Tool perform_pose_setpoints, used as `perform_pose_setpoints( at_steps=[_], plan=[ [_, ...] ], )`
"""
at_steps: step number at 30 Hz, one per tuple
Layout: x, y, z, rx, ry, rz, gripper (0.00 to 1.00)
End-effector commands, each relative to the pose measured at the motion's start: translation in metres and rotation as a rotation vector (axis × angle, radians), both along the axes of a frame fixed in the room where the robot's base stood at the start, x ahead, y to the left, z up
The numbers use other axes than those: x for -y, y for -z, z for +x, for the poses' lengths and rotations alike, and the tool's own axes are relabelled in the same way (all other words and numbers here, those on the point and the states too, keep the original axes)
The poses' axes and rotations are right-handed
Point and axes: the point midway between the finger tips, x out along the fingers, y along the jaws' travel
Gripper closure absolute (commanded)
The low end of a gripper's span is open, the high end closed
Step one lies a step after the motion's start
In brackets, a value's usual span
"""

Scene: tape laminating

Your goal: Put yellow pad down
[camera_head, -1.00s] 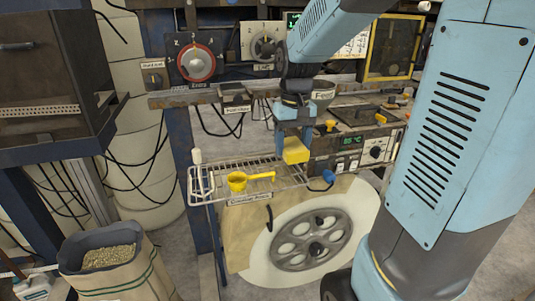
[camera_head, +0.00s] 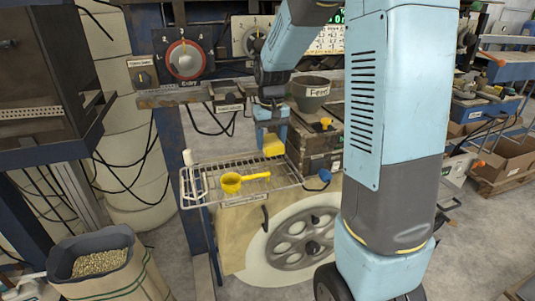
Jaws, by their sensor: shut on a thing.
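The yellow pad (camera_head: 273,147) is a small yellow block between the fingers of my gripper (camera_head: 271,136), which is shut on it. My gripper points down over the back right part of a wire rack (camera_head: 213,167). I cannot tell whether the pad touches the rack or hangs just above it. A yellow scoop (camera_head: 232,183) lies on the rack to the left and in front of the pad.
A bowl labelled Feed (camera_head: 312,93) stands behind my gripper. A large grey wheel (camera_head: 303,240) is below. A sack of grain (camera_head: 97,264) stands at the lower left.

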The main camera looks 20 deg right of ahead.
Motion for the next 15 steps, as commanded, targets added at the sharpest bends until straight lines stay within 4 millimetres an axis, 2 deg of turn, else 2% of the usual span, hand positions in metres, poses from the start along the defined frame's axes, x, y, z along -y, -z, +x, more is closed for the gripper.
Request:
perform_pose_setpoints(
  at_steps=[6, 15],
  plan=[
    [0.000, 0.027, 0.022, 0.000, 0.000, 0.000, 0.65],
    [-0.001, 0.039, 0.033, 0.001, -0.002, 0.000, 0.65]
  ],
)
